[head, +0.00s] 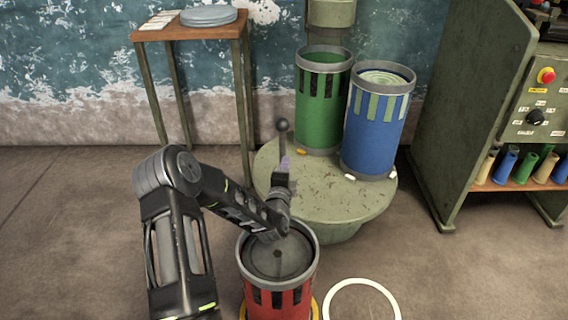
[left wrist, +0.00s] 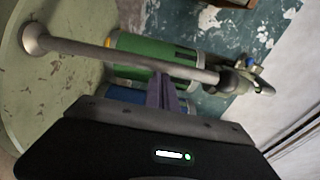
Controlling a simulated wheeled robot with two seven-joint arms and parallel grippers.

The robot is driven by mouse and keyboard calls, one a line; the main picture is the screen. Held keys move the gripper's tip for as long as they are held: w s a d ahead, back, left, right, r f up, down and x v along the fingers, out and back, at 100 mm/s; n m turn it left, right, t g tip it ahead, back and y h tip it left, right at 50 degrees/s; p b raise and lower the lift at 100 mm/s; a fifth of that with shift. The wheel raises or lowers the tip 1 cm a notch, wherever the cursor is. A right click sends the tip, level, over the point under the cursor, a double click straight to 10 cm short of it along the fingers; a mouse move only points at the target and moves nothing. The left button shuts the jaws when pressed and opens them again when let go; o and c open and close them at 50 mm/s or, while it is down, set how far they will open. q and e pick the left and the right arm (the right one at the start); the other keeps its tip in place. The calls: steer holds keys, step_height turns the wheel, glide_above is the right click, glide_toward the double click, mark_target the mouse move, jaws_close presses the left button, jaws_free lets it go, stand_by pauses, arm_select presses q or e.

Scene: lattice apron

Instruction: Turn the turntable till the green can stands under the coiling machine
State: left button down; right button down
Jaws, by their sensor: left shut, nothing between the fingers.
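The round green turntable (head: 325,203) carries the green can (head: 317,130) at its back and the blue can (head: 372,132) to the right of it. The olive head of the coiling machine (head: 331,12) hangs directly above the green can in the picture; exact alignment is hard to tell. An upright rod with a dark ball knob (head: 282,125) stands at the turntable's left edge; it crosses the left wrist view (left wrist: 130,52). My left gripper (head: 285,164) is shut and empty, its purple fingertips (left wrist: 160,84) against or just beside the rod. My right gripper is out of view.
A red can (head: 276,292) stands in front, below my left forearm. A white ring (head: 362,283) lies on the floor beside it. A small table (head: 190,31) stands back left. A cabinet (head: 465,130) with a red button is at right.

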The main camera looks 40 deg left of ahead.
arm_select(q)
steer(key=shift+a+m+t+h+b, duration=0.45)
steer(key=shift+a+h+b, duration=0.25)
steer(key=shift+a, duration=0.5)
steer(key=shift+a+r, duration=0.15)
steer(key=shift+a, duration=0.05)
